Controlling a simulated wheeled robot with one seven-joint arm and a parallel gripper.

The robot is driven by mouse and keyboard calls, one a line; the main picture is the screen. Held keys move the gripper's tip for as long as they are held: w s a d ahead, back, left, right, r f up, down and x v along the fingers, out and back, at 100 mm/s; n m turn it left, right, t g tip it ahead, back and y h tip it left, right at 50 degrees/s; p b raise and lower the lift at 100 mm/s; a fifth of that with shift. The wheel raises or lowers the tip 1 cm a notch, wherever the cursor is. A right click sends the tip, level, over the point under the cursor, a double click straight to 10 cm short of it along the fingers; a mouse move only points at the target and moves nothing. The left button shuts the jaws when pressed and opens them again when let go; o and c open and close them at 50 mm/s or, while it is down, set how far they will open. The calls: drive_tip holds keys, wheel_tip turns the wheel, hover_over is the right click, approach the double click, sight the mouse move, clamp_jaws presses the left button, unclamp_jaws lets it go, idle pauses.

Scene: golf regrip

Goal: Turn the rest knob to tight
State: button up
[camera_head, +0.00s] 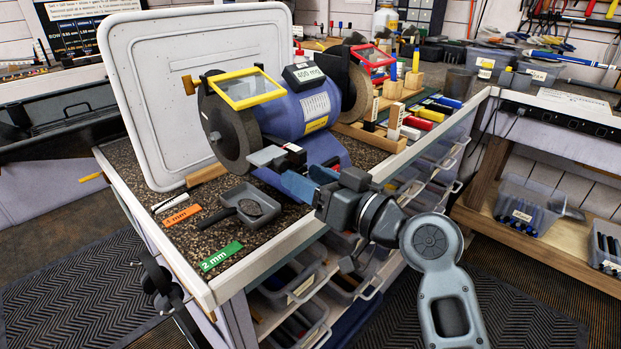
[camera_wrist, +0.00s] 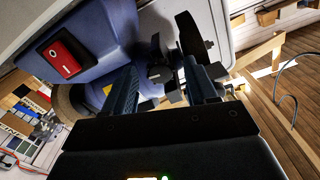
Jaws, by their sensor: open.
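The bench grinder (camera_head: 300,110) has a blue body and stands on the speckled bench top. Its grey tool rest (camera_head: 266,156) sits in front of the left wheel (camera_head: 226,132). In the wrist view a dark, lobed part that looks like the rest knob (camera_wrist: 157,72) shows between and beyond my fingers. I cannot make out the knob in the head view. My gripper (camera_head: 308,178) is open at the front of the grinder, below and right of the rest. In the wrist view my gripper (camera_wrist: 160,68) has its fingers spread, and contact with the knob cannot be told.
A red switch (camera_wrist: 62,57) is on the grinder's base, left of my fingers in the wrist view. A grey tray (camera_head: 251,204) and the green 2 mm strip (camera_head: 221,256) lie on the bench. A white board (camera_head: 150,100) stands behind. Wooden blocks and colored pens crowd the right.

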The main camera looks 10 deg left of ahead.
drive_tip(key=b+v, duration=0.1)
drive_tip(key=v, duration=0.6)
drive_tip(key=shift+s+d, duration=0.25)
drive_tip(key=shift+d, duration=0.05)
drive_tip(key=shift+r, duration=0.1)
